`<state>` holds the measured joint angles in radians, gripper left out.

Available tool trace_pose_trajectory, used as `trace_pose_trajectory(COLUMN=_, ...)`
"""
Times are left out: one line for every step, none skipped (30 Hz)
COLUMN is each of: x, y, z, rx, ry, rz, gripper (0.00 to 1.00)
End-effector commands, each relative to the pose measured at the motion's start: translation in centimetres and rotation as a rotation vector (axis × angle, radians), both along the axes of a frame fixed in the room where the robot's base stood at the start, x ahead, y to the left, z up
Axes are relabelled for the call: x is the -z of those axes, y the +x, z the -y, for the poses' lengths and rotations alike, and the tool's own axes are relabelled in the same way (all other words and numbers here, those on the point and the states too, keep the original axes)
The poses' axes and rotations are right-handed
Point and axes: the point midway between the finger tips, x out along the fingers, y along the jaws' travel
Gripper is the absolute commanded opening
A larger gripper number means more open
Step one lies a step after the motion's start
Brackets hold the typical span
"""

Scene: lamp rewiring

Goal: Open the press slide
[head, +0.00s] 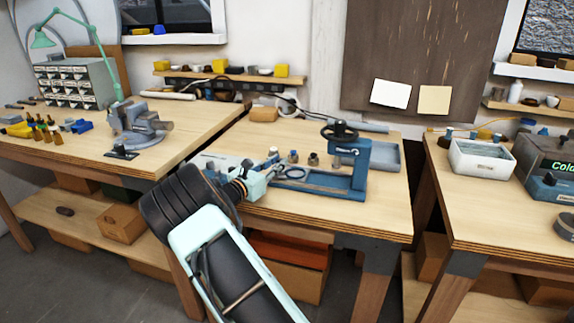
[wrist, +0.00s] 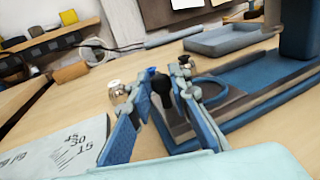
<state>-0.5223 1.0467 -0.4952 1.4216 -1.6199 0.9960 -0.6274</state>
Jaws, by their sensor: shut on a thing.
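The blue press (head: 352,165) stands on the middle bench, with a black handwheel on top and a low blue base reaching left. The base also shows at the right of the wrist view (wrist: 262,95). My gripper (head: 278,167) is at the left end of this base. In the wrist view its two blue fingers (wrist: 170,76) are closed around a small black knob (wrist: 162,88) at the near end of the press slide. The fingers partly hide the knob and the slide's near end. I cannot tell how far the slide is out.
Small metal fittings (head: 313,159) stand behind the press base. A grey tray (head: 386,157) lies to its right. A pale board with angle numbers (wrist: 60,155) is left of the fingers. A vise (head: 138,125) stands on the left bench. A white bin (head: 482,158) is on the right bench.

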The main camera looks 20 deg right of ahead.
Motion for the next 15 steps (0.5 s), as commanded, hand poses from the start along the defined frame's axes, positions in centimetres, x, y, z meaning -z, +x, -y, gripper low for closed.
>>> trace_pose_trajectory(x=-0.05, y=0.04, z=-0.04, rx=0.000, ry=0.001, rz=0.001, gripper=0.00)
trace_pose_trajectory(x=-0.05, y=0.03, z=-0.04, rx=0.000, ry=0.000, rz=0.000, gripper=0.00)
trace_pose_trajectory(x=-0.04, y=0.03, z=-0.03, rx=0.000, ry=0.000, rz=0.000, gripper=0.00)
trace_pose_trajectory(x=-0.04, y=0.03, z=-0.03, rx=0.000, ry=0.000, rz=0.000, gripper=0.00)
trace_pose_trajectory(x=-0.04, y=0.02, z=-0.03, rx=0.000, ry=0.000, rz=0.000, gripper=0.00)
trace_pose_trajectory(x=-0.03, y=0.02, z=-0.03, rx=0.000, ry=0.000, rz=0.000, gripper=0.00)
trace_pose_trajectory(x=-0.03, y=0.01, z=-0.02, rx=0.000, ry=0.001, rz=-0.001, gripper=0.00)
trace_pose_trajectory(x=-0.02, y=0.01, z=-0.02, rx=0.000, ry=0.001, rz=-0.001, gripper=0.00)
trace_pose_trajectory(x=-0.02, y=0.00, z=-0.01, rx=0.000, ry=0.001, rz=-0.001, gripper=0.22)
trace_pose_trajectory(x=-0.02, y=-0.01, z=-0.01, rx=0.000, ry=0.001, rz=-0.001, gripper=0.26)
trace_pose_trajectory(x=-0.01, y=-0.01, z=-0.01, rx=0.000, ry=0.001, rz=-0.001, gripper=0.26)
trace_pose_trajectory(x=-0.01, y=-0.01, z=-0.01, rx=0.000, ry=0.001, rz=-0.001, gripper=0.26)
trace_pose_trajectory(x=-0.01, y=-0.01, z=0.00, rx=0.000, ry=0.001, rz=-0.001, gripper=0.26)
trace_pose_trajectory(x=0.00, y=-0.01, z=0.00, rx=0.000, ry=0.001, rz=-0.001, gripper=0.26)
trace_pose_trajectory(x=0.00, y=-0.01, z=0.00, rx=0.000, ry=0.001, rz=-0.001, gripper=0.26)
